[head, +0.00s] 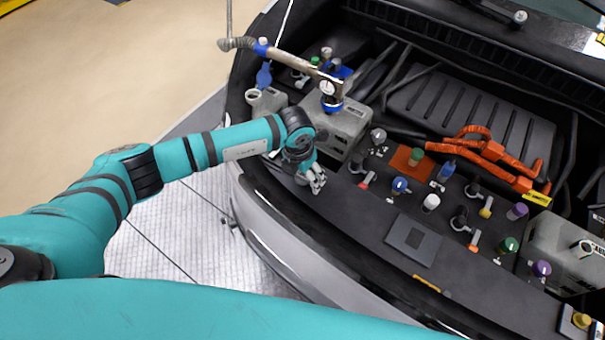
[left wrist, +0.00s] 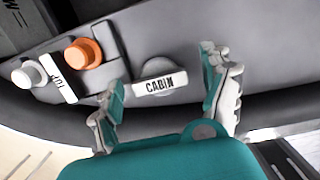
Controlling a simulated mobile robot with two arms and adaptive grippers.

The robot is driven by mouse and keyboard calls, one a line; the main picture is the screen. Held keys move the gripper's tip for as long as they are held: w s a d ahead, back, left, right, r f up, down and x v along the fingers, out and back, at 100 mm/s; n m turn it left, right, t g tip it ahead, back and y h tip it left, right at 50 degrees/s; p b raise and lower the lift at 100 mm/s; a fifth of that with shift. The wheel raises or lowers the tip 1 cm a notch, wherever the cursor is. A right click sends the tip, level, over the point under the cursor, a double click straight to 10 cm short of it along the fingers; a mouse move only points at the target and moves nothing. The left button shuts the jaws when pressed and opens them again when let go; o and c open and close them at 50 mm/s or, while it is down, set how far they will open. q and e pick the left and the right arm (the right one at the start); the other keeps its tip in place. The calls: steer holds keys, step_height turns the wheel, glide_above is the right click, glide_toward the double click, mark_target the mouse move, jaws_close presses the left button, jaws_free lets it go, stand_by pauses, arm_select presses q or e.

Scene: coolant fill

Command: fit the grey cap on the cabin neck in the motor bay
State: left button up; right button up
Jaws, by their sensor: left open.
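My left gripper (head: 312,180) is at the front left edge of the motor bay, pointing down. In the left wrist view its fingers (left wrist: 161,68) are open and apart. A round grey piece (left wrist: 157,67) lies between and beyond them, with a white CABIN label (left wrist: 160,84) in front of it. It looks like the grey cap at the cabin neck, but I cannot tell how it is seated. No finger clearly touches it. In the head view my gripper hides this spot. My right gripper is not in view.
In the left wrist view an orange cap (left wrist: 83,53) and a white cap (left wrist: 28,74) stand left of the label. The head view shows a grey tank (head: 345,125) with a nozzle over it, several coloured caps, and orange hoses (head: 480,150). The floor (head: 150,240) is clear.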

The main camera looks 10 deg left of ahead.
arm_select(q)
steer(key=c, duration=1.1)
steer(key=shift+r, duration=0.15)
